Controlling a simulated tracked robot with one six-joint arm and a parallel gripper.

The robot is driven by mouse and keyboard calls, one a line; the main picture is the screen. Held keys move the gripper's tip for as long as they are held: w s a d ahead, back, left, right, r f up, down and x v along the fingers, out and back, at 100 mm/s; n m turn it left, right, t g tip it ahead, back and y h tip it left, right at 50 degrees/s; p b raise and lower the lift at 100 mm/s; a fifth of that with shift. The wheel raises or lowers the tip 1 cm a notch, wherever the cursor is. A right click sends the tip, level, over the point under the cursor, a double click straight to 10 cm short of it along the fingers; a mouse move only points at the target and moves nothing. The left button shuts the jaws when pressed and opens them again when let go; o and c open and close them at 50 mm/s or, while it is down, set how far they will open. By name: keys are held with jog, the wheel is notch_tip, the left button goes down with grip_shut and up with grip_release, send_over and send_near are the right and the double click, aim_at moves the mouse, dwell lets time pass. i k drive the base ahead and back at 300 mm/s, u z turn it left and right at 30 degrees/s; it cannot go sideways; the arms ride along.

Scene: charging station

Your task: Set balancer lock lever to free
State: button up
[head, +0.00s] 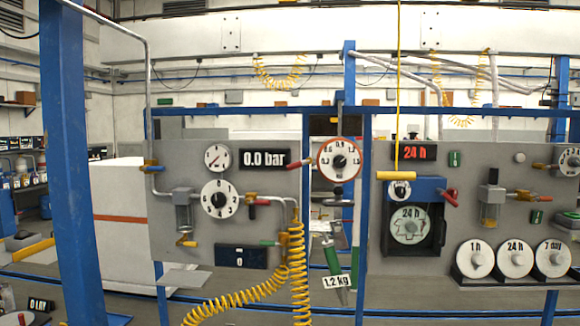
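Below the dial is a grey hook-like part (338,201). A grey-green tool hangs lower, with a white tag (337,281) reading 1.2 kg. My gripper is not in view.
The left grey panel (165,225) holds gauges, a 0.0 bar display (264,159) and a coiled yellow hose (298,270). A blue post (68,140) stands near left.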

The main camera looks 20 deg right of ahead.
aim_at(291, 167)
jog(key=u, duration=0.05)
jog(key=i, duration=1)
jog(key=z, duration=0.05)
